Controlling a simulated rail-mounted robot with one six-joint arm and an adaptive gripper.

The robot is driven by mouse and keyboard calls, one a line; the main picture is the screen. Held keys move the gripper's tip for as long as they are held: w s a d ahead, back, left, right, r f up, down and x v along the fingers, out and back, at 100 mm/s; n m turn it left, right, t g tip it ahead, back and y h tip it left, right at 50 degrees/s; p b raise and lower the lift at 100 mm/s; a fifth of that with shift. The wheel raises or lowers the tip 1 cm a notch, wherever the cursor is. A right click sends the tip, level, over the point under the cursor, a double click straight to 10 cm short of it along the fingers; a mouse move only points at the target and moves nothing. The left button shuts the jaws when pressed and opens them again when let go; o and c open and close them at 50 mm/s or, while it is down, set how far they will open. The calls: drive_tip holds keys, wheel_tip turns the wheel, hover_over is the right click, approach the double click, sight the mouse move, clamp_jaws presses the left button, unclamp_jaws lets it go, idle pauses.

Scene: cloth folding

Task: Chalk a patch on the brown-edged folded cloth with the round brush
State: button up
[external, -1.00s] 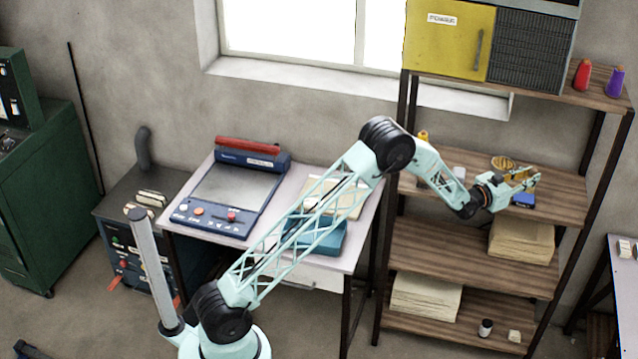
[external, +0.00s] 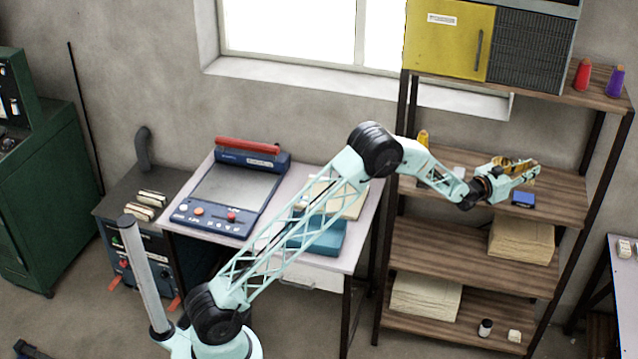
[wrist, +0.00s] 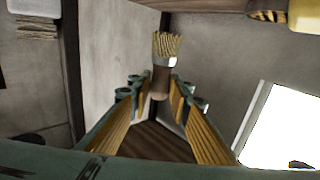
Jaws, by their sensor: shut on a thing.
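My gripper (external: 528,172) is at the upper middle shelf of the rack on the right. In the wrist view my gripper (wrist: 160,98) is shut on the round brush (wrist: 161,78). The brush has tan bristles, a pale metal band and a brown handle, and its bristles point away from the fingers. In the external view I cannot make the brush out from the gripper. A beige folded piece (external: 345,203) lies on the white table, partly behind my arm. I cannot tell whether its edge is brown.
A small blue item (external: 523,199) sits on the shelf (external: 562,203) just below my gripper. Folded stacks (external: 522,242) lie on the lower shelves. A blue press (external: 232,190) and a teal block (external: 322,238) are on the table. A rack post stands left of the gripper.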

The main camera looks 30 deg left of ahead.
sight(526, 183)
drive_tip(key=shift+f, duration=0.15)
drive_tip(key=shift+f, duration=2.8)
drive_tip(key=shift+f+b, duration=0.6)
drive_tip(key=shift+b, duration=0.15)
drive_tip(key=shift+r, duration=0.15)
idle(0.3)
drive_tip(key=shift+r, duration=3.4)
drive_tip(key=shift+r, duration=0.15)
